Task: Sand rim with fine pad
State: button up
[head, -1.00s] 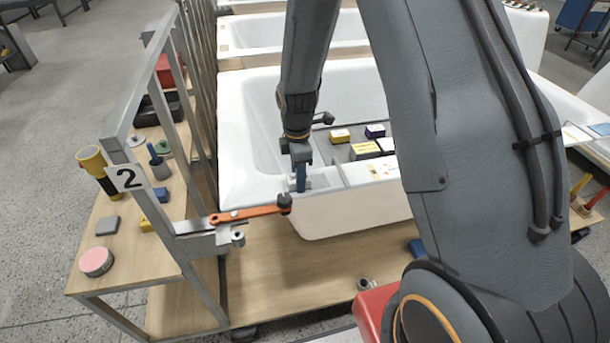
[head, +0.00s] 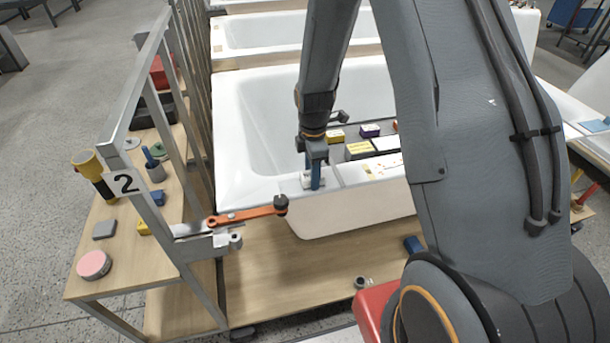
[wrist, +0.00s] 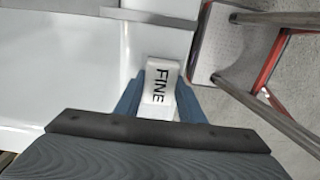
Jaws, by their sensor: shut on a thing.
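The white pad marked FINE (wrist: 160,85) is between the two blue fingers of my gripper (wrist: 160,98) in the wrist view. In the head view my gripper (head: 313,182) points down at the near rim of the white bathtub shell (head: 258,188), and only a small white part of the pad shows beside a finger. The rim also shows in the wrist view (wrist: 88,60). The pad is at the rim's outer edge; its underside is hidden, so I cannot tell whether it touches.
An orange clamp arm (head: 248,215) reaches from the metal frame marked 2 toward the tub's near side. A grey tray (head: 358,151) with small boxes lies across the tub, right of my gripper. A wooden side shelf (head: 125,240) holds several tools and a pink disc.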

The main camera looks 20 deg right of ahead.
jog(key=shift+d, duration=0.45)
notch_tip(320, 180, up, 4)
jog(key=shift+s+a+f+p, duration=0.1)
jog(key=shift+f+p, duration=0.1)
jog(key=shift+p, duration=0.8)
jog(key=shift+r+p, duration=1.55)
jog(key=shift+r, duration=0.75)
